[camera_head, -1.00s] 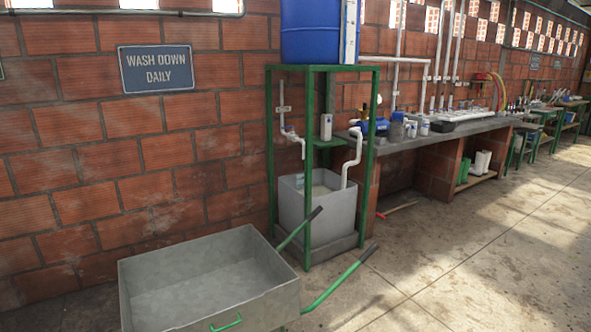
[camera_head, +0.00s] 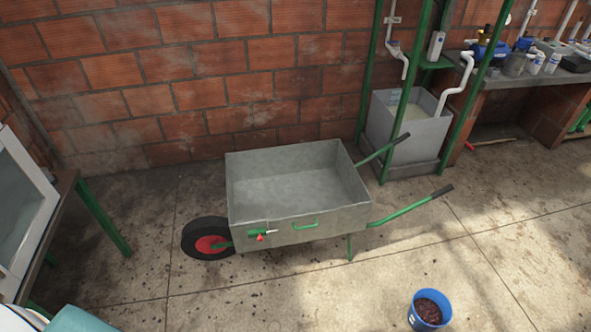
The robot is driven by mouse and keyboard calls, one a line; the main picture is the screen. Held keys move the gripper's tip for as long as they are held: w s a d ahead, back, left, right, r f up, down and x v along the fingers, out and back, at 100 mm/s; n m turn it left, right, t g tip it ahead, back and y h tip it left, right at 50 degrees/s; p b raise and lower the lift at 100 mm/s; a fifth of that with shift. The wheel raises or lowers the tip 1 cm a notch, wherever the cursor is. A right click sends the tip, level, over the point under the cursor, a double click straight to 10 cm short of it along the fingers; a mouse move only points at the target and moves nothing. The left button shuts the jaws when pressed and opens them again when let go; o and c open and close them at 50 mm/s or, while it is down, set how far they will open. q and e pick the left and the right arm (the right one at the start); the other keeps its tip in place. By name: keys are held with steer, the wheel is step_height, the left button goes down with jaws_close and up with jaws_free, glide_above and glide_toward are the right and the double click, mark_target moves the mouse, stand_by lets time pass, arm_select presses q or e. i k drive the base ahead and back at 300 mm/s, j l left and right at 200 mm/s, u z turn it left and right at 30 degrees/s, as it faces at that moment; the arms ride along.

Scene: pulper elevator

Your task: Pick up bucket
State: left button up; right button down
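A blue bucket (camera_head: 416,318) with dark reddish-brown contents stands upright on the concrete floor near the bottom edge of the head view, right of centre. Its lower part is close to the picture's bottom edge. Neither of my grippers can be made out in the head view, and nothing is touching the bucket.
A grey wheelbarrow (camera_head: 300,232) with green handles stands beyond the bucket, before the brick wall (camera_head: 200,60). A grey tank (camera_head: 420,135) sits in a green frame behind it. A green-legged table (camera_head: 100,215) is at left. Floor around the bucket looks clear.

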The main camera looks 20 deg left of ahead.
mark_target(430, 310)
steer(key=z, duration=0.9)
